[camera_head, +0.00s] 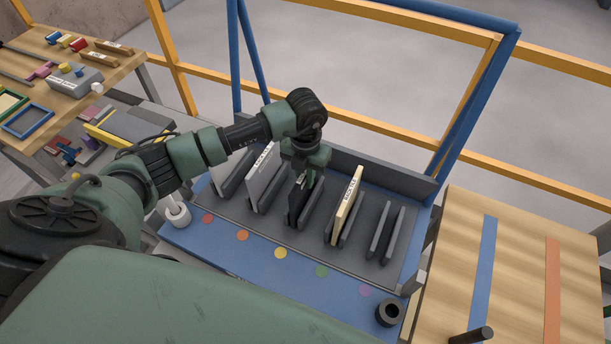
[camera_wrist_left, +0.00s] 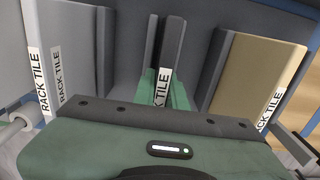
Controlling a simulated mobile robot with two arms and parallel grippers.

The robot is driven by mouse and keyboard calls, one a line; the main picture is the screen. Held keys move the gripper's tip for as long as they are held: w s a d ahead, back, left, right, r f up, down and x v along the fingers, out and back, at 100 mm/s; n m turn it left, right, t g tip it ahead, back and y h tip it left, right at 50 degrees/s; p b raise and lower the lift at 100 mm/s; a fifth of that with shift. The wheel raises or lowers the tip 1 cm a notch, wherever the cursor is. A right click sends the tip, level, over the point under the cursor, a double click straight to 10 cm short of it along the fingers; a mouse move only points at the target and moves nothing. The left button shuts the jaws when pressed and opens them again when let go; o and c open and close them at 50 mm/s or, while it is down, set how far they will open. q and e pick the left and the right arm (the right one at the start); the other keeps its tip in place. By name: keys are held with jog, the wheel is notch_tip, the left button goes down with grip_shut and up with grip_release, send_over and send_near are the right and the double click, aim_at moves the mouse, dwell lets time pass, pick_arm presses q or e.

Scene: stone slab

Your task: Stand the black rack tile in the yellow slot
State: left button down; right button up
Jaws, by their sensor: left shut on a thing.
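The black rack tile (camera_head: 293,207) is upright in the middle of the dark rack, in line with the yellow dot (camera_head: 280,253). My left gripper (camera_head: 303,180) is shut on its upper part from above. In the left wrist view, the tile's label (camera_wrist_left: 162,88) shows between the green fingers (camera_wrist_left: 160,95), and the tile lines up with the two dark walls of the yellow slot (camera_wrist_left: 164,40). The fingers hide much of the tile, so I cannot tell whether its lower edge is fully down in the slot. My right gripper is not in view.
Grey tiles (camera_head: 265,172) stand in the slots to the left. A cream tile (camera_head: 346,205) stands in the green-dot slot, close on the right. The purple-dot slot (camera_head: 386,232) is empty. A black ring (camera_head: 390,312) sits on the blue front strip.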

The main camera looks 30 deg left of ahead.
pick_arm(q)
jog(key=c, duration=1.5)
grip_release()
jog(key=shift+f, duration=0.1)
jog(key=shift+o, duration=0.2)
jog(key=shift+r, duration=0.2)
notch_tip(320, 180, up, 11)
jog(key=b, duration=0.3)
jog(key=shift+r, duration=0.5)
